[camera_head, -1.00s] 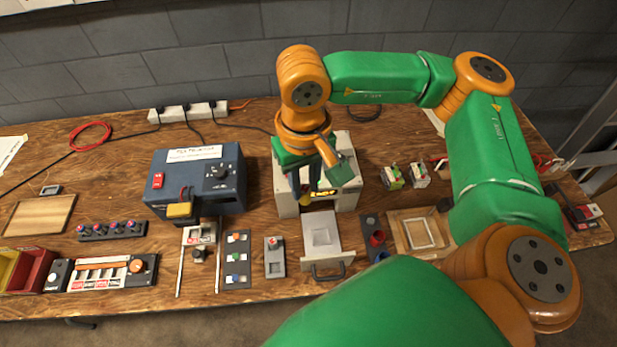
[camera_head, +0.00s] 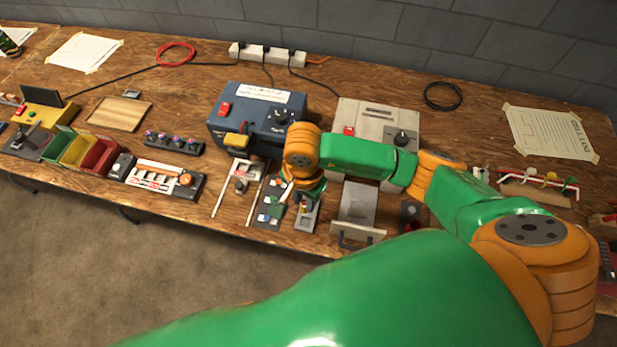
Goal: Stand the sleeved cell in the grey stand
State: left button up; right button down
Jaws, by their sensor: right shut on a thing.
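My right gripper (camera_head: 292,198) points down over the front of the bench, between the dark panel and the grey stand. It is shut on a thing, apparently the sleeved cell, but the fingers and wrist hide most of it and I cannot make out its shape. The grey stand (camera_head: 303,222) is a narrow grey block near the front edge, partly covered by the gripper. I cannot tell whether the cell touches it. My left gripper is not in view.
The dark panel (camera_head: 265,215) with coloured pieces lies just left of the stand. The grey machine (camera_head: 376,124), with its pulled-out tray (camera_head: 356,203), stands to the right. The blue machine (camera_head: 251,118) is behind. Coloured bins (camera_head: 98,157) sit far left.

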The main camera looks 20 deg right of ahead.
aim_at(305, 212)
jog(key=shift+s+a+f+m, duration=0.1)
jog(key=shift+s+f+m, duration=0.15)
jog(key=shift+f, duration=0.4)
notch_tip(305, 212, down, 6)
jog(key=b, duration=0.5)
jog(key=shift+w+r, duration=0.1)
jog(key=shift+r, duration=0.1)
jog(key=shift+f+b, duration=0.25)
jog(key=shift+b, duration=0.05)
jog(key=shift+r, duration=0.1)
jog(key=shift+f+b, duration=1)
jog(key=shift+b, duration=0.3)
dwell(0.3)
jog(key=c, duration=0.6)
grip_release()
